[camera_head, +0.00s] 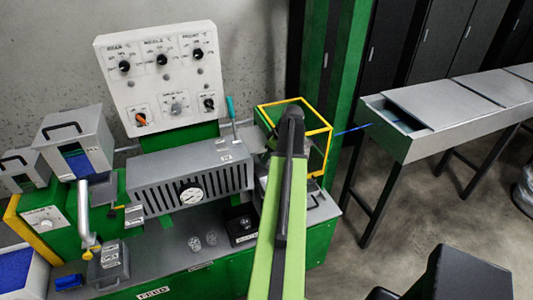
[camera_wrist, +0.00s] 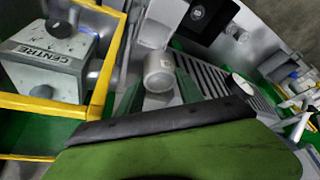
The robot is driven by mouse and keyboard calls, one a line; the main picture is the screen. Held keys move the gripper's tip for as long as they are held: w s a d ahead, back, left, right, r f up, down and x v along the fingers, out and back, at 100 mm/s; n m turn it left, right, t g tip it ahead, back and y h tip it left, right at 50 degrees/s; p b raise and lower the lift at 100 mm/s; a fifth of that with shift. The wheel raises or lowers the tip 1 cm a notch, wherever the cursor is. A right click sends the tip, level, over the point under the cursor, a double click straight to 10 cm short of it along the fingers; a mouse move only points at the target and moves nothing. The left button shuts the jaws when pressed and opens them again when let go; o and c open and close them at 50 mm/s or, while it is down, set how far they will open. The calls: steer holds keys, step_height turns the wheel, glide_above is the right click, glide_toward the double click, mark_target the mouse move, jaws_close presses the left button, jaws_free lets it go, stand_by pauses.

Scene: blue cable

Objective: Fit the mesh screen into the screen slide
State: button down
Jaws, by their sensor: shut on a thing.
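My gripper (camera_wrist: 158,82) shows in the wrist view, with dark green fingers on either side of a small grey round piece (camera_wrist: 158,68). It is shut on this piece, which looks like the mesh screen, though no mesh pattern can be made out. A bright grey block (camera_wrist: 155,24) lies just beyond it, between the yellow guard frame and the slatted barrel. I cannot tell whether this is the screen slide, or whether the held piece touches it. In the head view my gripper (camera_head: 291,116) reaches the guard's left part, and my arm hides what it holds.
The yellow guard frame (camera_head: 318,127) stands close to the arm's right; its bars and the CENTRE block (camera_wrist: 55,57) are near in the wrist view. The slatted grey barrel (camera_head: 190,178) is to the left. Small round discs (camera_head: 211,238) and a black tray (camera_head: 238,228) lie on the bench.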

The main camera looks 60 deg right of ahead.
steer(key=shift+w+f+b, duration=0.1)
steer(key=shift+f+b, duration=0.25)
steer(key=shift+f, duration=0.25)
step_height(320, 180, down, 10)
steer(key=b, duration=0.9)
steer(key=shift+r+b, duration=0.2)
steer(key=shift+b, duration=0.1)
steer(key=shift+f+b, duration=0.45)
steer(key=c, duration=0.7)
jaws_free()
steer(key=p+v, duration=1.6)
steer(key=v, duration=0.1)
steer(key=shift+a+r, duration=0.1)
steer(key=shift+r, duration=0.15)
